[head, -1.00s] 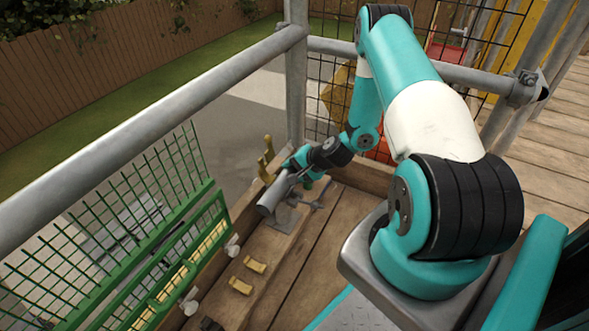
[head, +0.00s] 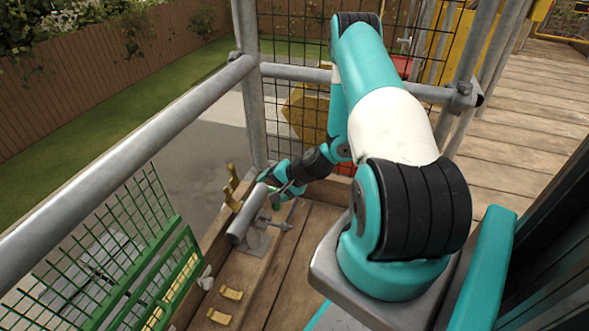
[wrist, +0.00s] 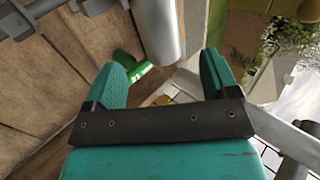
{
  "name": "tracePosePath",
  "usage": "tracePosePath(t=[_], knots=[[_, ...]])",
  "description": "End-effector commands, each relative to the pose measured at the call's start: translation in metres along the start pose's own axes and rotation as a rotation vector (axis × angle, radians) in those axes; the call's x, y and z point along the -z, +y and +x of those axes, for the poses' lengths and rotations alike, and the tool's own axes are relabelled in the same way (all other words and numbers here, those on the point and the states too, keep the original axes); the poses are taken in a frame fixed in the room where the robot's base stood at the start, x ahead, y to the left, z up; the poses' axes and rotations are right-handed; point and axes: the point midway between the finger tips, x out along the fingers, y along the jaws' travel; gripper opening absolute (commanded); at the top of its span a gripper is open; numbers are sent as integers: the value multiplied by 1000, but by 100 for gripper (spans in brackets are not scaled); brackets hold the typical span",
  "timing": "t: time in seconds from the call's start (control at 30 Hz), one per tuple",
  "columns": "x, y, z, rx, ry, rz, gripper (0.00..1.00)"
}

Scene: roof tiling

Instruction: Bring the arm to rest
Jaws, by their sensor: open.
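My teal arm reaches forward from its base over the scaffold deck in the head view, bent with its far end low. My gripper (head: 274,190) is beside a short grey tube (head: 247,214) near the corner post, partly hidden behind the tube and the arm. In the wrist view my gripper (wrist: 168,80) shows two teal fingers spread apart with nothing between them. A green object (wrist: 133,68) lies beyond the left finger, apart from it as far as I can tell. A grey tube (wrist: 158,30) stands beyond the fingertips.
A steel guard rail (head: 130,150) runs along the left, above a green mesh panel (head: 135,255). A corner post (head: 249,90) stands just beyond my gripper. Yellow clips (head: 231,293) lie on the boards (head: 300,250). The deck at right (head: 530,130) looks clear.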

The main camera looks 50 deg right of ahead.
Motion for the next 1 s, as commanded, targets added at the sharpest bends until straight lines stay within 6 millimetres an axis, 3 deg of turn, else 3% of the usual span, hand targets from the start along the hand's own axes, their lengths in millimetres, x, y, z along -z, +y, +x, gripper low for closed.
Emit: tracePosePath(t=[0.03, 0.1, 0.4, 0.6, 0.87, 1.0], knots=[[1, -4, -19, 0, 2, 6, 80], [1, -4, -38, 1, 4, 7, 80], [1, -2, -96, 1, 2, 3, 80], [0, -1, -108, 1, 1, 0, 80], [0, -2, -109, 1, -3, -6, 80], [-10, -33, -110, -1, -64, -104, 80]])
